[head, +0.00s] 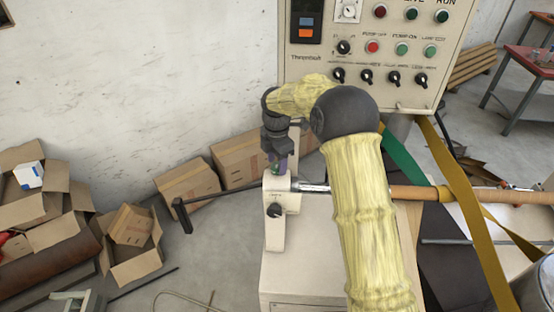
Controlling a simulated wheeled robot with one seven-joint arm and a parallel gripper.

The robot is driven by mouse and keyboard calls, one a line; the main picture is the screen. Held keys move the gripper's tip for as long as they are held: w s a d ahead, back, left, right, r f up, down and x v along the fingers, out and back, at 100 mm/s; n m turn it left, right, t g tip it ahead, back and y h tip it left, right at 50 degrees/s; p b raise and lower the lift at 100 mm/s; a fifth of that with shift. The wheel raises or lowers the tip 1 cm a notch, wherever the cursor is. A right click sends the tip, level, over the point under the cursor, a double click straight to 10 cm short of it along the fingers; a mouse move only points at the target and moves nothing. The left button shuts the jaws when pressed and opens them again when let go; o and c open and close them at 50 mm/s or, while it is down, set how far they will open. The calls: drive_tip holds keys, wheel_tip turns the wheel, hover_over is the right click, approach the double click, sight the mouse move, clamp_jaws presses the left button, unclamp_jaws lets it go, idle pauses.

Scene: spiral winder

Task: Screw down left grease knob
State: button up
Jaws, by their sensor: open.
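The left grease knob (275,170) appears as a small greenish piece on top of the cream bearing block (274,232) at the left end of the machine's shaft. My gripper (277,158) points down right over it, with its fingertips at or just above the knob. The fingers are small and partly dark here, so I cannot tell whether they touch the knob. The gripper is open. Part of the knob is hidden by the gripper. A black switch knob (274,210) is on the front of the same block.
A control panel (376,50) with buttons and knobs stands behind my arm. A metal shaft with a brown tube (400,193) runs right from the block. A black crank handle (182,215) sticks out left. Yellow belts (480,250) cross at right. Cardboard boxes (130,240) lie on the left floor.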

drive_tip(key=shift+f, duration=0.4)
drive_tip(key=c, duration=1)
drive_tip(key=shift+o, duration=0.2)
